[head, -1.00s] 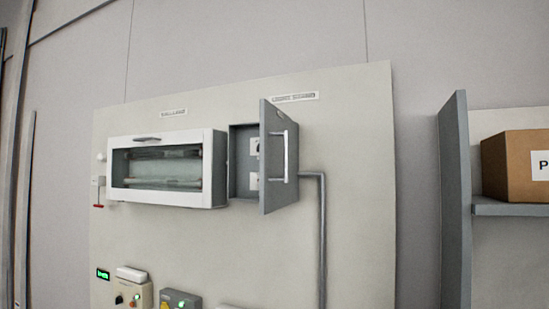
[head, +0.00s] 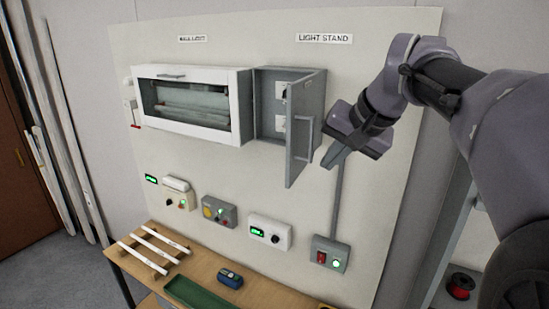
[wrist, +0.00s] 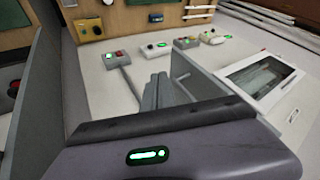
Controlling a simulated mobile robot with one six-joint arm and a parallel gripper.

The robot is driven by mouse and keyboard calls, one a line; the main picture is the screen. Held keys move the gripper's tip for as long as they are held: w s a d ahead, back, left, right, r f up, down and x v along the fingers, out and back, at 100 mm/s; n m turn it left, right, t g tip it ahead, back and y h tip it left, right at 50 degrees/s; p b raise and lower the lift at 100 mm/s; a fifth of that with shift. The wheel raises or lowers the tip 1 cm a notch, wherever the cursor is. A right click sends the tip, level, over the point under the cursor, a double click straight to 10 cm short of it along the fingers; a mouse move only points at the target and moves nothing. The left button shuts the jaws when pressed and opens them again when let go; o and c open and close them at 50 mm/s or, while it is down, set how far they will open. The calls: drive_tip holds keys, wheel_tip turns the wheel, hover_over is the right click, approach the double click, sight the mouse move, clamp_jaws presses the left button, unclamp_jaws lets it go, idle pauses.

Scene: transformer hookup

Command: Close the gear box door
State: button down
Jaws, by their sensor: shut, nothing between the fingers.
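The grey gear box (head: 262,98) on the wall panel is open. Its door (head: 298,160) stands out from the panel, hinged on the right, with a bar handle (head: 309,138) on the face towards my gripper. Switches show inside. My gripper (head: 330,160) is shut and empty, just right of the door's outer face. I cannot tell whether it touches the handle. The wrist view shows the panel upside down, with my shut fingers (wrist: 155,92) beside the door (wrist: 192,75).
A white-framed glass cabinet (head: 240,110) is left of the gear box. Several control boxes, including one with a red switch (head: 330,254), are lower on the panel. A wooden table (head: 210,262) stands below. A grey conduit (head: 337,205) runs down behind my gripper.

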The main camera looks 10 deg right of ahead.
drive_tip(key=w+a+f+p, duration=0.1)
drive_tip(key=w+a+f, duration=0.1)
drive_tip(key=w, duration=0.1)
drive_tip(key=w+a+f+p, duration=0.1)
drive_tip(key=w+a+f, duration=0.2)
drive_tip(key=shift+f, duration=0.2)
